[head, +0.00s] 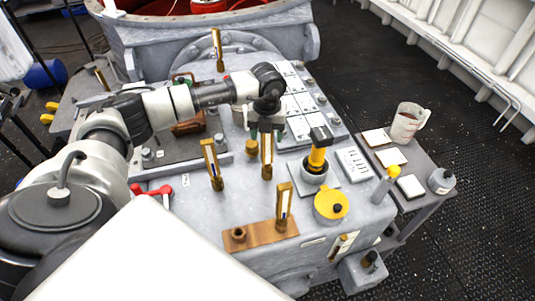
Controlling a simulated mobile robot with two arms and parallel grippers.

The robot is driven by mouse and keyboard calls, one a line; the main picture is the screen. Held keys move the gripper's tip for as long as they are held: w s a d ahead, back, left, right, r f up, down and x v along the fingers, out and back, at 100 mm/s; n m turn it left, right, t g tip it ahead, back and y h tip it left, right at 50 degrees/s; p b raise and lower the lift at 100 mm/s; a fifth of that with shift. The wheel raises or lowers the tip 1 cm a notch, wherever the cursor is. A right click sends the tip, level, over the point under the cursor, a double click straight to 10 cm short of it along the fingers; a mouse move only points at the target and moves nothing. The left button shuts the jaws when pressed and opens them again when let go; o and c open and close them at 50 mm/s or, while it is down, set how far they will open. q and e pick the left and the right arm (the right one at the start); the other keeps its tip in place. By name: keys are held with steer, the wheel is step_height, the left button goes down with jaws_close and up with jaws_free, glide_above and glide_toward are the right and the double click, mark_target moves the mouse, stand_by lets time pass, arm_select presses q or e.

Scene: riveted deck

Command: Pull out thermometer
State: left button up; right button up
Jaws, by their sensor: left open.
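Several brass-framed thermometers stand upright on the grey machine top. One thermometer (267,158) stands near the middle, right under my left gripper (266,132). The left gripper points down, open, with its fingers around or just above the thermometer's upper end; I cannot tell whether they touch it. A second thermometer (211,165) stands to the left. A third thermometer (284,208) stands upright on a wooden block (258,234) with an empty brass socket (239,234). Another thermometer (218,50) stands at the back. My right gripper is not in view.
A yellow-handled black tool (318,150) stands in a cup right of the gripper. A yellow round pot (330,205) sits in front of it. Red-handled valves (152,190) are at the left. A side table (428,170) holds a mug (407,122) and cards.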

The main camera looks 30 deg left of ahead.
arm_select(q)
steer(key=shift+c, duration=0.9)
steer(key=c, duration=0.6)
steer(key=shift+r+p, duration=0.4)
steer(key=shift+r, duration=0.1)
steer(key=shift+r+p, duration=1.95)
steer(key=shift+r, duration=1)
steer(key=shift+c, duration=0.2)
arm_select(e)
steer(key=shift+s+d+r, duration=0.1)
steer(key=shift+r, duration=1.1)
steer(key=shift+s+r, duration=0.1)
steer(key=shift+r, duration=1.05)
